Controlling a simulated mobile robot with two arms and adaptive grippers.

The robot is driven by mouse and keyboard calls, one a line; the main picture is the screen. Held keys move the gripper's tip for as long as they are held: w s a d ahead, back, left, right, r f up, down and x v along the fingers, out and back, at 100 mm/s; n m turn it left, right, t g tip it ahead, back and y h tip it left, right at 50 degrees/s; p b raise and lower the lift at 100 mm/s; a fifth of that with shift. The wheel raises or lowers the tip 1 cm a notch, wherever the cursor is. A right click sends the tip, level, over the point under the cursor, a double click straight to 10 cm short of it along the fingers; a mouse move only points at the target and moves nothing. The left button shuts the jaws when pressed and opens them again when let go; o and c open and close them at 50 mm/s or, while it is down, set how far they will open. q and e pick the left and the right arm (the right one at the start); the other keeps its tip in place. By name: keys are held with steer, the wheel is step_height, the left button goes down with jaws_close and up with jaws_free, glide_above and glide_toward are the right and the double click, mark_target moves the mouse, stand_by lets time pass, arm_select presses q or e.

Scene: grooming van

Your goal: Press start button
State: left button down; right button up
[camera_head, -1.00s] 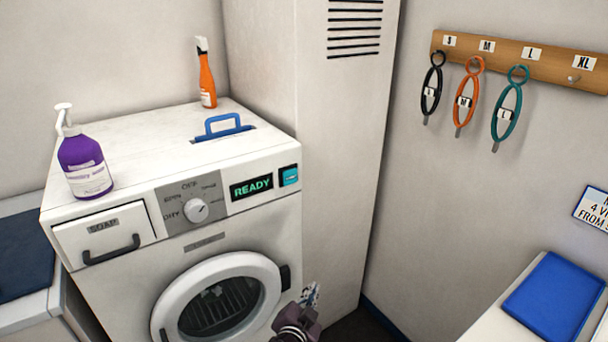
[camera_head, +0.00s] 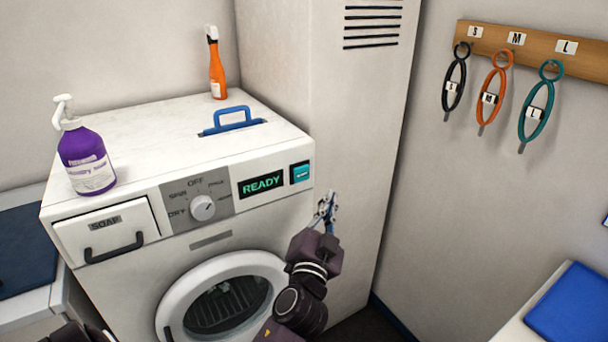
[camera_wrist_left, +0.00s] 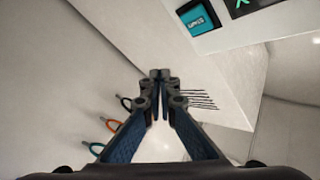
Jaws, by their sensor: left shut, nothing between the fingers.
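The teal start button (camera_head: 301,173) is at the right end of the white washing machine's front panel, beside a display (camera_head: 261,184) reading READY. In the left wrist view the start button (camera_wrist_left: 198,18) shows at the top, with its label upside down. My left gripper (camera_head: 328,203) is to the right of and a little below the button in the head view, apart from it and pointing up. In the left wrist view its fingers (camera_wrist_left: 160,76) are together and empty. My right gripper is not in view.
The machine has a dial (camera_head: 203,208), a soap drawer (camera_head: 108,228) and a round door (camera_head: 225,300). A purple pump bottle (camera_head: 86,160), a blue handle (camera_head: 232,119) and an orange spray bottle (camera_head: 217,70) are on top. A tall white cabinet (camera_head: 350,120) stands close beside the machine.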

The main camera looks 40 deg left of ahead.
mark_target(308, 171)
arm_select(q)
steer(key=shift+w+a+p, duration=0.2)
steer(key=shift+w+a, duration=0.35)
steer(key=shift+a, duration=0.8)
steer(key=shift+w+a+p, duration=0.2)
steer(key=shift+w+a, duration=0.4)
steer(key=shift+a, duration=0.8)
steer(key=shift+w+a+p, duration=0.2)
steer(key=shift+w+a, duration=0.35)
steer(key=shift+a, duration=0.8)
steer(key=shift+a, duration=0.15)
steer(key=shift+w+a, duration=0.15)
steer(key=shift+a, duration=0.1)
steer(key=shift+w+a, duration=0.2)
steer(key=shift+a, duration=0.3)
steer(key=shift+d, duration=0.15)
steer(key=shift+s+d, duration=0.4)
steer(key=shift+d, duration=0.35)
steer(key=shift+d+f, duration=0.1)
